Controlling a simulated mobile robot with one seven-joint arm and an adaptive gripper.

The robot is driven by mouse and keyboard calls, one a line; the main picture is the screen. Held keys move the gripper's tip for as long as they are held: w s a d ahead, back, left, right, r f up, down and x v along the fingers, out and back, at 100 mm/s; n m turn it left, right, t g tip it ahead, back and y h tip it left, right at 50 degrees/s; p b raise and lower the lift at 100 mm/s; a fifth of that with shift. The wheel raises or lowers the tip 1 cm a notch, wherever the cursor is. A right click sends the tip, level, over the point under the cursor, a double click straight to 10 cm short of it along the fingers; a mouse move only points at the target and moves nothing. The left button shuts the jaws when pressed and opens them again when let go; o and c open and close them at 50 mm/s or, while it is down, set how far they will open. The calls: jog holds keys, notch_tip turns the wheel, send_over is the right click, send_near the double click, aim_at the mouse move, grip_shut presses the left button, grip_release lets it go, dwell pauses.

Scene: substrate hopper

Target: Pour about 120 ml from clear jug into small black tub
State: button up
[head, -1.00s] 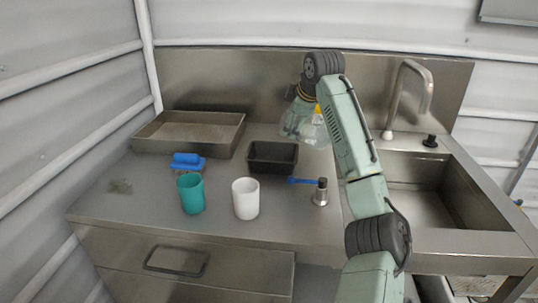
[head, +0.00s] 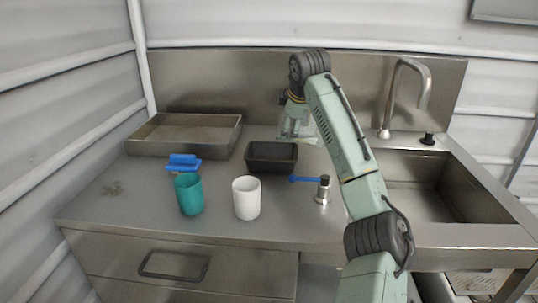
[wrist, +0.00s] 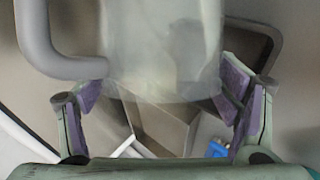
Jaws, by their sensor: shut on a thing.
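The clear jug (head: 297,127) hangs in the air just above and to the right of the small black tub (head: 262,167) in the head view. My gripper (head: 294,98) is shut on the jug. In the wrist view the see-through jug (wrist: 165,50) fills the top middle between the purple-padded fingers of my gripper (wrist: 165,92). A dark edge that looks like the tub (wrist: 268,40) shows behind it at the right. The tub stands upright on the counter. No stream shows between jug and tub. The level in the jug and the tub's inside are too unclear to read.
A teal cup (head: 189,195) and a white cup (head: 246,199) stand at the front. A blue brush (head: 184,163) lies beside the steel tray (head: 150,148). A steel dispenser with a blue handle (head: 322,191) stands right of the tub. The sink (head: 430,200) and tap (head: 388,110) are farther right.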

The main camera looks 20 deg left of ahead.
jog(key=shift+r, duration=0.1)
jog(key=shift+d+b, duration=0.1)
jog(key=shift+b, duration=0.4)
